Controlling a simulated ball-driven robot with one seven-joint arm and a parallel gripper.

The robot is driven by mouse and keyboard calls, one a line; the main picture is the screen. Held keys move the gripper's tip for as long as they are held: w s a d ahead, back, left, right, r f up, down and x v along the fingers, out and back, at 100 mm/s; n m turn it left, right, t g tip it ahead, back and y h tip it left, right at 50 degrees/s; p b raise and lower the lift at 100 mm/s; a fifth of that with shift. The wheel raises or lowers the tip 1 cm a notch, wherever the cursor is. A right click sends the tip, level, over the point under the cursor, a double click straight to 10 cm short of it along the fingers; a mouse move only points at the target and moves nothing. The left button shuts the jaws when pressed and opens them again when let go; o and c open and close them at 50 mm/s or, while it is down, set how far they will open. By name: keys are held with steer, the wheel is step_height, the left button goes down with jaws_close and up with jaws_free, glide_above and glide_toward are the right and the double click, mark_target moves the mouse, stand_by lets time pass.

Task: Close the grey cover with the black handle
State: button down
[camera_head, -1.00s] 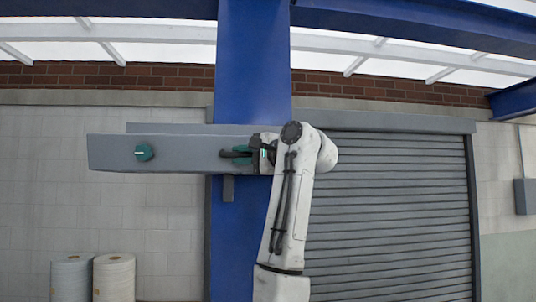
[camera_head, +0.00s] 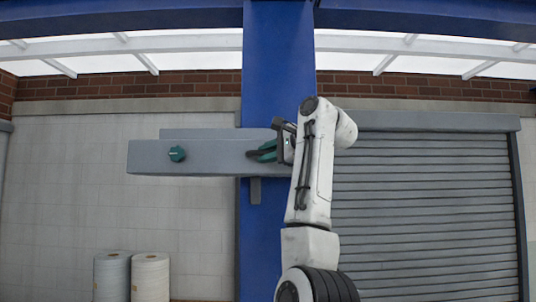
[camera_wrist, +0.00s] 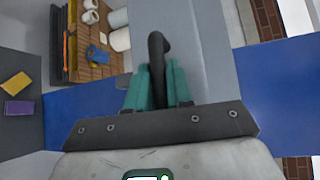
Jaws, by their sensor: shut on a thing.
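The grey cover (camera_head: 210,165) is a long horizontal box face in front of the blue column in the head view. In the wrist view its grey surface (camera_wrist: 205,50) runs up beside my fingers. The black handle (camera_wrist: 157,45) is a curved bar standing between my teal fingers in the wrist view. My gripper (camera_head: 266,152) is at the right part of the cover in the head view, and its fingers (camera_wrist: 156,85) are shut on the handle. In the head view the handle is mostly hidden by my gripper and arm.
A teal knob (camera_head: 177,154) sits on the cover's left part. Behind are the blue column (camera_head: 262,230) and a grey roller shutter (camera_head: 430,210). Two pale rolls (camera_head: 150,277) stand low at the left. The wrist view shows a wooden pallet or shelf (camera_wrist: 95,60) with small items.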

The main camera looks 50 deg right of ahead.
steer(key=c, duration=1.1)
jaws_free()
steer(key=shift+d, duration=0.1)
steer(key=s+b, duration=0.1)
steer(key=s, duration=0.2)
steer(key=s+r+b, duration=0.1)
steer(key=s+b, duration=0.1)
steer(key=s, duration=0.2)
steer(key=s+a+b, duration=0.1)
steer(key=s, duration=0.2)
steer(key=shift+s+a+r, duration=0.1)
steer(key=shift+s+r, duration=0.15)
steer(key=shift+r, duration=0.1)
